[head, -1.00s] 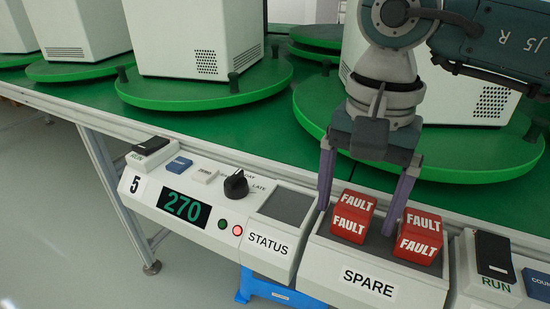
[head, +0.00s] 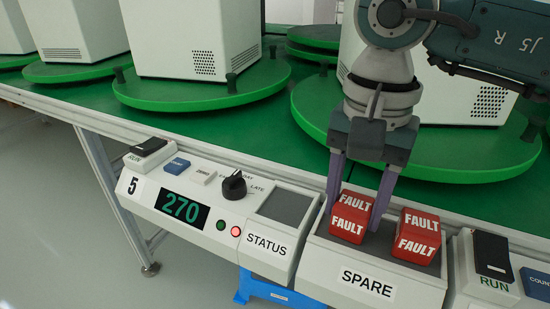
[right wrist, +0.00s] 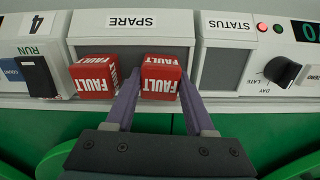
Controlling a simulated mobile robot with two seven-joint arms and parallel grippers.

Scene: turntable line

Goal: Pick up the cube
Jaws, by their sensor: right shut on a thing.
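Two red cubes with white FAULT labels sit in the SPARE tray (head: 318,239). My right gripper (head: 354,214) reaches down from above and is shut on the left cube (head: 350,221), one finger on each side. In the right wrist view this cube (right wrist: 160,82) is between the two purple fingers (right wrist: 159,73). It appears to still rest in the tray. The other red cube (head: 417,240) stands to the right, apart from the fingers; it also shows in the right wrist view (right wrist: 95,80). My left gripper is not in view.
The STATUS tray (head: 284,209) left of the SPARE tray is empty. A control panel with a 270 display (head: 182,208) and black knob (head: 233,185) lies further left. Green turntables (head: 200,91) carrying white housings stand behind. A RUN switch (head: 492,254) is at the right.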

